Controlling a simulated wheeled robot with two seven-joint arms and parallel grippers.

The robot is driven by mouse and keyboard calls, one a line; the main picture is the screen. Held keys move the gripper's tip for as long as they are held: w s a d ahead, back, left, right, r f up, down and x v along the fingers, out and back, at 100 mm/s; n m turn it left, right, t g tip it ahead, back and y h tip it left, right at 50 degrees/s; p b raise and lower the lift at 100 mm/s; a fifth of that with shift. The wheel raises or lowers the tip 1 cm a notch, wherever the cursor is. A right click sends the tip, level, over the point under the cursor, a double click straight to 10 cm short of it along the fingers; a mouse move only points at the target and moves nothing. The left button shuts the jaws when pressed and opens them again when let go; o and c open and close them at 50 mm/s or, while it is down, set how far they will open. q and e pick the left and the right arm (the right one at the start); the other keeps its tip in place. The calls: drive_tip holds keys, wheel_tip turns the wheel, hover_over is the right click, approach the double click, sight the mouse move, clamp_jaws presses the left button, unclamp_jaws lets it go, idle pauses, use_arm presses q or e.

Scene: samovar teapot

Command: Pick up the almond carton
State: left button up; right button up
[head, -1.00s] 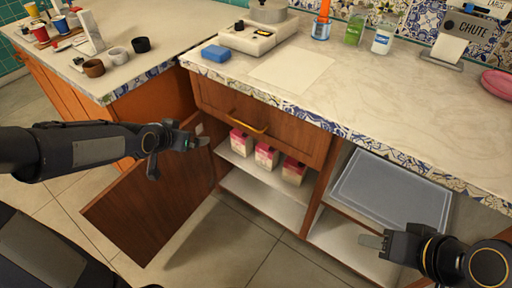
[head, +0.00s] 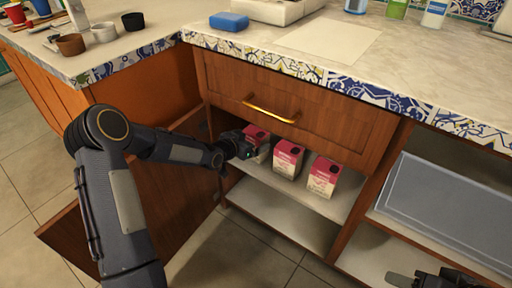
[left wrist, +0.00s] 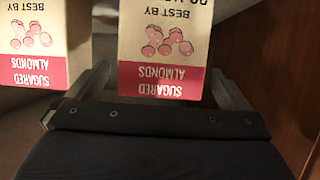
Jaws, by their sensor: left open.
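Three almond cartons with pink tops and cream lower parts stand on the upper shelf of the open cabinet: left (head: 260,141), middle (head: 288,158) and right (head: 323,177). My left gripper (head: 246,148) is open at the left carton and partly hides it. In the left wrist view, my left gripper (left wrist: 160,78) has a finger on either side of that carton (left wrist: 164,45), whose upside-down label reads "Sugared Almonds". A second carton (left wrist: 35,42) stands at the left there. Whether the fingers touch the carton is unclear. My right gripper (head: 405,280) is partly visible at the bottom right, its jaws unclear.
The cabinet door (head: 75,240) stands open at the left, behind my left arm. A drawer front with a brass handle (head: 270,110) is above the cartons. A grey translucent bin (head: 440,205) sits on the right shelf. The lower shelf (head: 275,213) is empty.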

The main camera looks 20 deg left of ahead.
use_arm(q)
drive_tip(key=b+x, duration=0.1)
drive_tip(key=x, duration=0.2)
drive_tip(key=shift+w+f, duration=0.15)
drive_tip(key=shift+c, duration=0.3)
drive_tip(key=c, duration=1.1)
